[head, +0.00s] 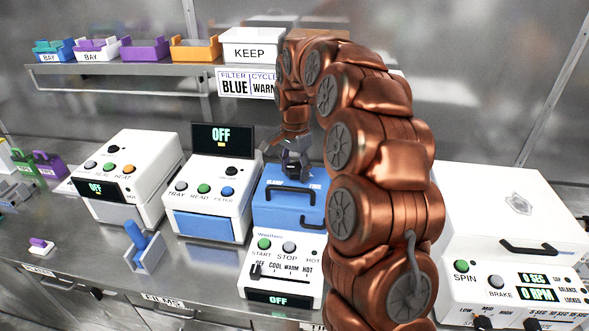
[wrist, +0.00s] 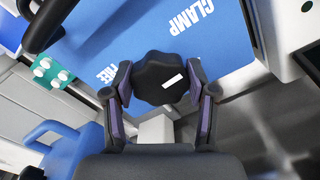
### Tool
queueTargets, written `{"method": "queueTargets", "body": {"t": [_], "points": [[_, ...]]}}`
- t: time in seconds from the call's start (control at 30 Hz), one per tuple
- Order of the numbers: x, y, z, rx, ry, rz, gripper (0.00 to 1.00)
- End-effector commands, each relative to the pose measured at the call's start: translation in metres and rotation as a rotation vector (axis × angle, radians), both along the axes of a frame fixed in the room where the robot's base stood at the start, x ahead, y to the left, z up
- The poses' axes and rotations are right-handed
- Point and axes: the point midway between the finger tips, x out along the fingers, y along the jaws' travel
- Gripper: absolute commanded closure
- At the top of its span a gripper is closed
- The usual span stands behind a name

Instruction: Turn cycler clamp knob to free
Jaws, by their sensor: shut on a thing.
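The cycler (head: 262,262) is a white unit with a blue lid (head: 283,207), standing in the middle of the bench. Its clamp knob (wrist: 160,75) is black and lobed, with a white pointer mark, on top of the blue lid. My gripper (wrist: 160,88) is shut on the knob, a finger on each side. In the head view my gripper (head: 294,160) is over the lid and hides the knob.
A white reader (head: 210,200) stands left of the cycler, and a heater-like unit (head: 125,180) farther left. A centrifuge-like white machine (head: 510,220) is at the right. A shelf (head: 130,70) with several bins runs behind. A blue-handled tool (head: 136,236) stands in a holder at the front.

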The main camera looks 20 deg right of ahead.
Motion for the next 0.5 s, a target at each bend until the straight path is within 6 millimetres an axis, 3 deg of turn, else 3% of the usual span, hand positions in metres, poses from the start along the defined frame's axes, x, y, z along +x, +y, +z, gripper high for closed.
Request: {"method": "queueTargets", "body": {"t": [0.13, 0.5], "points": [[0.0004, 0.0003, 0.0001, 0.000, -0.001, 0.000, 0.78], [0.0009, 0.0003, -0.0012, -0.001, -0.004, 0.068, 0.78]]}}
